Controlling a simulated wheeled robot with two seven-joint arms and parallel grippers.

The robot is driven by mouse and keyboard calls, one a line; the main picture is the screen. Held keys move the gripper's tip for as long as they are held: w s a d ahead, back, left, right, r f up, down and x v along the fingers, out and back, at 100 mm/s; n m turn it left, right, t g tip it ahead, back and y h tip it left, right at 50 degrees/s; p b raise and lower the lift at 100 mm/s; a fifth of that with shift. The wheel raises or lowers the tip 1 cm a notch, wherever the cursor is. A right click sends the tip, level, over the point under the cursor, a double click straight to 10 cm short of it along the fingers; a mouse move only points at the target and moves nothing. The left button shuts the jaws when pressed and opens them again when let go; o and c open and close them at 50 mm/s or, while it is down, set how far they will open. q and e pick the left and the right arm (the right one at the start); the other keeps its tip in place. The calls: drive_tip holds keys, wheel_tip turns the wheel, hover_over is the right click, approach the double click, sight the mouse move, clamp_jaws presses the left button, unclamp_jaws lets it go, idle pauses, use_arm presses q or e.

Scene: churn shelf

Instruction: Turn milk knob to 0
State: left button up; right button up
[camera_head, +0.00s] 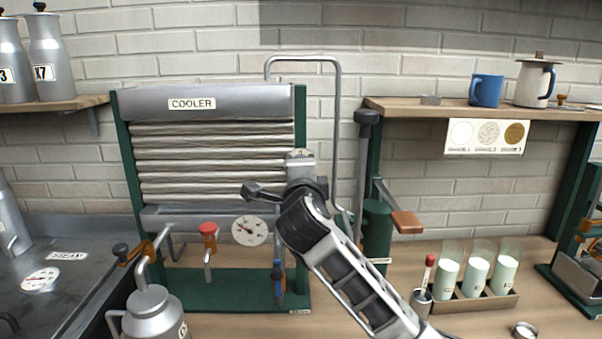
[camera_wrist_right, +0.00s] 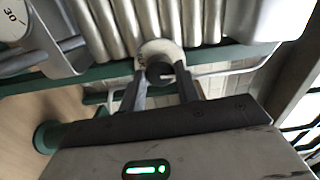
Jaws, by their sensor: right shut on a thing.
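The milk knob, a small dark round knob (camera_wrist_right: 160,72), sits in front of a pale rounded plate (camera_wrist_right: 150,50) in the right wrist view. My right gripper (camera_wrist_right: 160,86) has its two dark fingers closed on either side of the knob. In the head view the pale plate (camera_head: 300,156) shows at the cooler's right post. My right gripper (camera_head: 302,188) is in front of and just below it, and hides the knob. Small marks on the plate are too blurred to read. My left gripper is not in view.
The cooler (camera_head: 215,160) stands on a green base. A round dial (camera_head: 250,230) and a red-topped tap (camera_head: 208,240) are below its tubes. A green cylinder (camera_head: 377,232) with a wooden-handled crank stands to the right. A milk can (camera_head: 155,315) is in front.

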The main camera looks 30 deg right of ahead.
drive_tip(key=shift+n, duration=0.6)
drive_tip(key=o, duration=1)
drive_tip(key=shift+a, duration=0.1)
drive_tip(key=shift+c, duration=0.2)
use_arm(q)
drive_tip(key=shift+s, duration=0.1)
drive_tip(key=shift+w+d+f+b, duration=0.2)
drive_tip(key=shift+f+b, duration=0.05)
drive_tip(key=shift+b, duration=0.55)
use_arm(e)
drive_tip(key=v, duration=1.6)
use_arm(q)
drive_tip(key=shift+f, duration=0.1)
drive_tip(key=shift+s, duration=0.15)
use_arm(e)
drive_tip(key=shift+f, duration=0.1)
